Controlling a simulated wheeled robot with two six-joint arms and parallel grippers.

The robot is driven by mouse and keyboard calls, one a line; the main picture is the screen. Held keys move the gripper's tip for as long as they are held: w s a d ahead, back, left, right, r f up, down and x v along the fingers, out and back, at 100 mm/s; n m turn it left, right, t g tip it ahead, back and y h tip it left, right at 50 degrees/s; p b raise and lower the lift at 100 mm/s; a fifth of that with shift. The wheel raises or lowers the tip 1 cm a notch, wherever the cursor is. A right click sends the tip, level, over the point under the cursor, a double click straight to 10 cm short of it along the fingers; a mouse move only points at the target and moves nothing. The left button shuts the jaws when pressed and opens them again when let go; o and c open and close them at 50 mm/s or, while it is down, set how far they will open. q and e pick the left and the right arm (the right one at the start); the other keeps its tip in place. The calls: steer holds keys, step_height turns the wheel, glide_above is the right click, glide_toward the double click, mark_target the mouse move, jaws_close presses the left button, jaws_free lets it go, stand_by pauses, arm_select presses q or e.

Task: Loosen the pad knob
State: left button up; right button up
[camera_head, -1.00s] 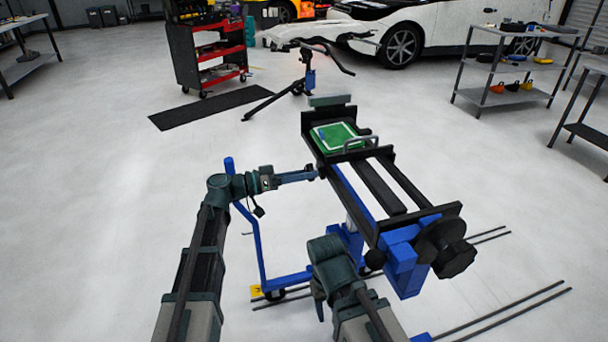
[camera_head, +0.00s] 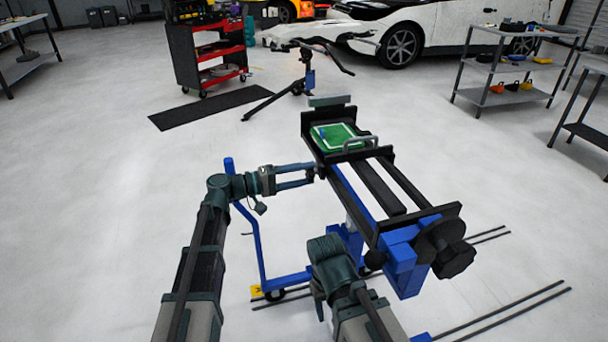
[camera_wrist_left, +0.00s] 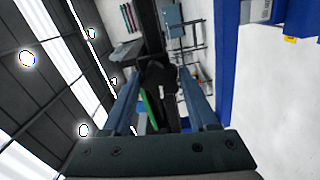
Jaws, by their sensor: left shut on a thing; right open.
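The bench-like stand has a green pad (camera_head: 335,136) with a white outline at its far end. My left gripper (camera_head: 317,172) reaches in from the left to the stand's left side, just below the pad. In the left wrist view a dark knob (camera_wrist_left: 160,80) sits between the two blue-grey fingers, and the gripper is shut on it. The head view barely shows the knob behind the fingertips. My right gripper (camera_head: 318,297) is low at the bottom centre, open, apart from the stand and mostly hidden by its own arm.
The stand has black rails, a blue frame (camera_head: 262,252) and a large black handwheel (camera_head: 452,248) at its near end. A red tool cart (camera_head: 205,55), a dark mat (camera_head: 210,107) and shelves (camera_head: 505,75) stand farther off. The floor at left is clear.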

arm_select(q)
steer(key=n, duration=0.5)
steer(key=shift+n, duration=0.3)
steer(key=n, duration=0.9)
steer(key=shift+w+n, duration=0.1)
steer(key=shift+n, duration=2.1)
steer(key=o, duration=1.4)
steer(key=shift+a+r, duration=0.1)
steer(key=shift+c, duration=0.2)
steer(key=v, duration=1.3)
steer(key=shift+a, duration=0.35)
